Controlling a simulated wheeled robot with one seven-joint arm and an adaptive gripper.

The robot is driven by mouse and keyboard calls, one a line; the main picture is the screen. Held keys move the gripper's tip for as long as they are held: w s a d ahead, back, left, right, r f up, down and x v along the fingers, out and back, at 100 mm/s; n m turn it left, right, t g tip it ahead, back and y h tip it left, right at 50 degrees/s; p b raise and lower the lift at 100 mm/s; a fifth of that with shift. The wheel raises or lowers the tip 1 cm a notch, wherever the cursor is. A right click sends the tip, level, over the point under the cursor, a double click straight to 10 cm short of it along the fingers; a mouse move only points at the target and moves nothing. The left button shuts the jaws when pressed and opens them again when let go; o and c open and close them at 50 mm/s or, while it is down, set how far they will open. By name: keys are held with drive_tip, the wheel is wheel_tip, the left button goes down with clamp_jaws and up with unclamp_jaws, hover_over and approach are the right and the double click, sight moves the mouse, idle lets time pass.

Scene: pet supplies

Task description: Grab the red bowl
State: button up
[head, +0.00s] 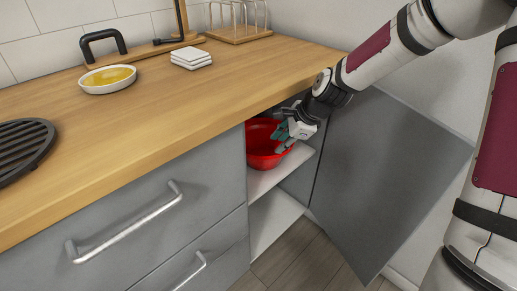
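The red bowl (261,146) stands upright on the upper shelf inside the open cabinet, under the wooden counter. My gripper (281,138) reaches into the cabinet from the right, with its greenish-grey fingers at the right side of the bowl. The fingers overlap the bowl's right rim in the picture. I cannot tell whether they touch it, straddle it or are closed on it. The bowl's right part is hidden behind the fingers, and its upper back is in the shade under the counter.
The cabinet door (380,185) stands open to the right, below my arm. The shelf (266,182) has bare room in front of the bowl. The counter edge is just above. Drawers with handles (125,222) are to the left. A yellow-filled dish (108,79) sits on the counter.

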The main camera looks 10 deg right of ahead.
sight(265, 156)
drive_tip(key=b+x, duration=0.6)
drive_tip(key=x, duration=0.6)
drive_tip(key=shift+w, duration=0.2)
drive_tip(key=shift+c, duration=0.2)
clamp_jaws()
